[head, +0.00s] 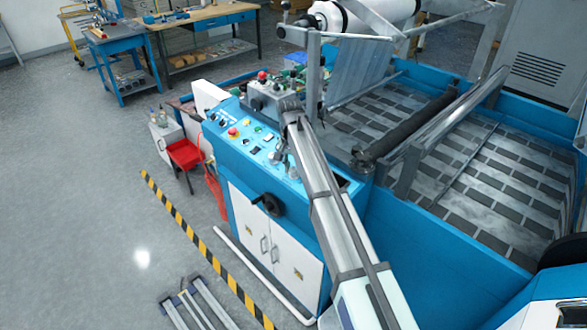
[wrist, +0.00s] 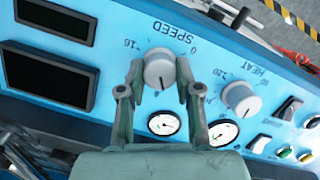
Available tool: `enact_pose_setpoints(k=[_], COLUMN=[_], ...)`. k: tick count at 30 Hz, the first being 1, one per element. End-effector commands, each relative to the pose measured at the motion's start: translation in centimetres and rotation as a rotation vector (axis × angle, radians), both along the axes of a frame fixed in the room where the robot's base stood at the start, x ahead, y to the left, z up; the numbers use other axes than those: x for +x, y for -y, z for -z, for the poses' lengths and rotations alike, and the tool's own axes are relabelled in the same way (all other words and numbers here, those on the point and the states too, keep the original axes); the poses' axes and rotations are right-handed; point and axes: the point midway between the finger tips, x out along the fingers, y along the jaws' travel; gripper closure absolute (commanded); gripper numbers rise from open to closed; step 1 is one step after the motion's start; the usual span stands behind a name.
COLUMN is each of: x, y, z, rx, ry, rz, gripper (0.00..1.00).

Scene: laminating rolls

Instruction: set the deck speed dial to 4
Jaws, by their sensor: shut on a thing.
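The speed dial (wrist: 158,72) is a round grey-white knob under the label SPEED (wrist: 168,29), which reads upside down in the wrist view. A 16 shows at its left and a 0 at its right. A dark pointer mark on the knob faces the bottom of the picture; the number it meets is not readable. My gripper (wrist: 159,80) has one finger on each side of the knob and is shut on it. In the head view my gripper (head: 280,157) is over the blue control panel, and I cannot make out the dial there.
The heat dial (wrist: 240,98) is just right of my right finger. Two gauges (wrist: 164,123) (wrist: 223,132) and several switches (wrist: 259,143) lie close by. Two dark displays (wrist: 48,78) (wrist: 55,20) are at the left. A red emergency button (head: 232,131) is on the panel.

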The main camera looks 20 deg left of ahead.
Motion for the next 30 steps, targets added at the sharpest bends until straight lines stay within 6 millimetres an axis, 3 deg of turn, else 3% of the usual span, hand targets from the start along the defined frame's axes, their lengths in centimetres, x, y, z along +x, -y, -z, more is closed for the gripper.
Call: enact_pose_setpoints(k=[18,30], x=[-0.1,-0.14], y=[-0.2,-0.24], z=[0.19,0.23], rx=[-0.108,-0.142], ry=[-0.055,-0.072], rz=[-0.535,-0.703], gripper=[1.0,1.0])
